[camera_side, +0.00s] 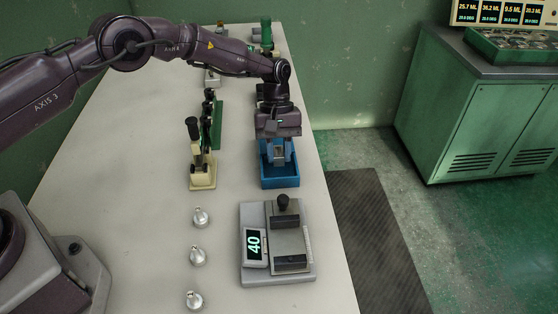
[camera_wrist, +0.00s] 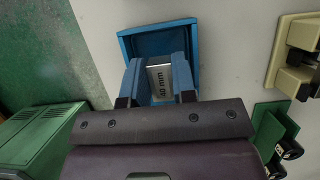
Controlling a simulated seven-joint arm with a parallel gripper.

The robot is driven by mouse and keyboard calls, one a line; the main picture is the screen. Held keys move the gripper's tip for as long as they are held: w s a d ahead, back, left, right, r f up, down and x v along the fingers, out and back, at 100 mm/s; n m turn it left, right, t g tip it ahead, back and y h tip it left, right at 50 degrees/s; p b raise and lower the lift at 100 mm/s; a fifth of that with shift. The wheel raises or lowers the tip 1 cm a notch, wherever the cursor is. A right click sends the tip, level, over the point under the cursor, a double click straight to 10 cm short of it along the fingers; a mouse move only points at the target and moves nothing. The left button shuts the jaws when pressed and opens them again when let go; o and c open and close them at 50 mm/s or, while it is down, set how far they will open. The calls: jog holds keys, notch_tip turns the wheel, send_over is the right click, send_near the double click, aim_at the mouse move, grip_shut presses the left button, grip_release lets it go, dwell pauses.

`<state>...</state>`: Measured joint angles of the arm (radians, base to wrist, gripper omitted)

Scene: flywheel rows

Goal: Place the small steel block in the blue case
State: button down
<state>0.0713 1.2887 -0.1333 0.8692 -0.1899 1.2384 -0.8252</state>
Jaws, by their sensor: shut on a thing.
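A small steel block (camera_wrist: 160,82), marked with what looks like "40 mm", sits between the blue fingers of my gripper (camera_wrist: 158,72) in the wrist view. My gripper is shut on it. In the side view my gripper (camera_side: 279,156) points down at the blue case (camera_side: 281,183), with its fingers within the case's outline. The open blue case also shows in the wrist view (camera_wrist: 160,27), beyond the fingertips. I cannot tell whether the block touches the case floor, as the fingers and block hide part of the inside.
A grey measuring device (camera_side: 305,237) reading 40 stands nearer the camera. A cream lever clamp (camera_side: 202,172) is left of the case, with a green rack (camera_side: 217,125) behind it. Several silver knobbed pieces (camera_side: 198,256) stand in a row.

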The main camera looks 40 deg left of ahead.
aim_at(278, 150)
jog(key=shift+w+f, duration=0.1)
jog(key=shift+f, duration=1.5)
jog(key=shift+f, duration=0.1)
jog(key=c, duration=1.2)
grip_release()
jog(key=v, duration=1.2)
